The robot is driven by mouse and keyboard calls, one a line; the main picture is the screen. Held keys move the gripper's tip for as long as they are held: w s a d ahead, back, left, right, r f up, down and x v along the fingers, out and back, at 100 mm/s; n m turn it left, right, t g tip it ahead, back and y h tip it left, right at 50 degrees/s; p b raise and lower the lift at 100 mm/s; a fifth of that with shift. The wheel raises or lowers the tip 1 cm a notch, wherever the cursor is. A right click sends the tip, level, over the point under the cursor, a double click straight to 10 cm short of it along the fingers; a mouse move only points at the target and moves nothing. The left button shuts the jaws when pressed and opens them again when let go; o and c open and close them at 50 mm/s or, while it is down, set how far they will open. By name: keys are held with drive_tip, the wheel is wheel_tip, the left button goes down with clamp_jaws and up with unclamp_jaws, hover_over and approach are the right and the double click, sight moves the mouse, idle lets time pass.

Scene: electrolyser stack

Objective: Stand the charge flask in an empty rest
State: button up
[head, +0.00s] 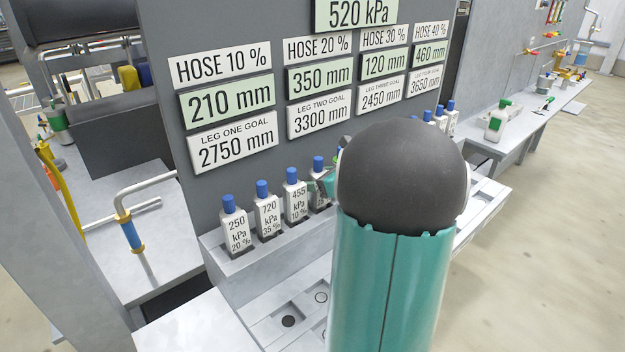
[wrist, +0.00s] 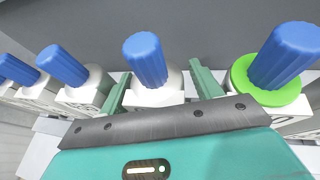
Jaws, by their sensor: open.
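White flasks with blue caps stand upright in a row on a ledge. In the head view the labels read 250 kPa 20 % (head: 236,228), 720 kPa 35 % (head: 268,215) and 455 kPa 10 % (head: 295,200). A fourth flask (head: 318,165) is partly hidden by my arm. My gripper is mostly hidden there. In the wrist view my gripper (wrist: 161,84) is open, its green fingers on either side of one blue-capped flask (wrist: 147,60). I cannot tell if they touch it; its label is hidden. A flask with a green collar (wrist: 270,75) stands just right.
The grey panel (head: 215,35) behind the row has signs, with 520 kPa (head: 358,13) at the top. A lower shelf has recessed rests with round holes (head: 288,320), empty where visible. More flasks (head: 440,118) stand right of my arm. A side bench (head: 540,118) holds bottles.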

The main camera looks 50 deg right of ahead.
drive_tip(key=v, duration=1.1)
drive_tip(key=shift+s, duration=0.15)
drive_tip(key=shift+a, duration=0.1)
